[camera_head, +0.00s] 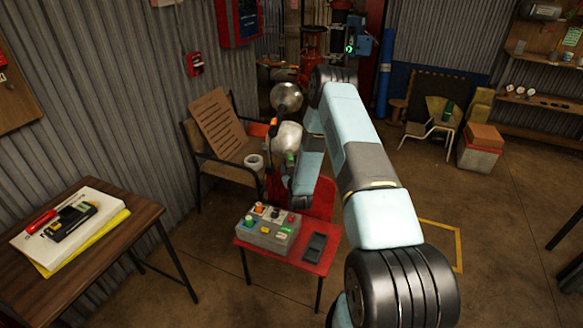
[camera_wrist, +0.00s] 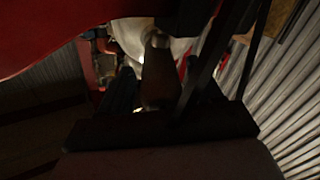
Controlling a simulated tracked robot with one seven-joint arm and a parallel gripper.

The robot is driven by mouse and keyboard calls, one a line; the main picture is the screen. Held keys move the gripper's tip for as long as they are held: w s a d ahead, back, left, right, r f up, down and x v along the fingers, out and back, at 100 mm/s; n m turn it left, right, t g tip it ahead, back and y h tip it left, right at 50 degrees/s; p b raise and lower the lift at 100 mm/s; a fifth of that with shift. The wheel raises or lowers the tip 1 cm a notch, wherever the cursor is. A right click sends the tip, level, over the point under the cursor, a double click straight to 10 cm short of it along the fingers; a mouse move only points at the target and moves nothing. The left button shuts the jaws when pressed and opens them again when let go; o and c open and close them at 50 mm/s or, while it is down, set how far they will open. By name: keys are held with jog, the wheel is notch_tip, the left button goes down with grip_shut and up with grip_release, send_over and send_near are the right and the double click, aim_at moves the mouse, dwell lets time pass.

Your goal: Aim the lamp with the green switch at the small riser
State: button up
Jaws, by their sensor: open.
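Two round lamp heads stand in front of the corrugated wall in the head view. The upper silver head (camera_head: 287,97) is above a white head (camera_head: 287,138). An orange part (camera_head: 272,127) shows beside them, and a small green part (camera_head: 290,158) shows just below the white head; I cannot tell for certain that it is the green switch. Red riser pipework (camera_head: 311,48) stands behind; which part is the small riser is unclear. My gripper (camera_wrist: 180,55) is open in the dark wrist view, close to a pale rounded surface (camera_wrist: 130,35). Contact is unclear.
A red table (camera_head: 288,262) holds a grey button box (camera_head: 268,232) and a dark handset (camera_head: 314,247). A wooden table (camera_head: 120,245) stands left, an armchair (camera_head: 215,130) behind. Open floor (camera_head: 510,240) lies right. My arm hides part of the riser area.

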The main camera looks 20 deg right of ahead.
jog(key=shift+s, duration=0.1)
jog(key=s+a, duration=0.2)
jog(key=s, duration=1.1)
jog(key=shift+s, duration=0.2)
jog(key=w+a+r+g+y, duration=0.1)
jog(key=w+r+g, duration=0.15)
jog(key=r, duration=0.95)
jog(key=w+a+r+g+y, duration=0.1)
jog(key=w+r+g, duration=0.15)
jog(key=r, duration=0.85)
jog(key=s+r, duration=0.4)
jog(key=r, duration=0.5)
jog(key=s+a+r+g, duration=0.2)
jog(key=s+r+g, duration=0.2)
jog(key=s+r, duration=1.1)
jog(key=s+r+m+g, duration=0.1)
jog(key=s+g, duration=0.2)
jog(key=s, duration=1.9)
jog(key=shift+s+a+r+m+y, duration=0.2)
jog(key=shift+s+r+m+y, duration=0.05)
jog(key=shift+r+m+y, duration=0.15)
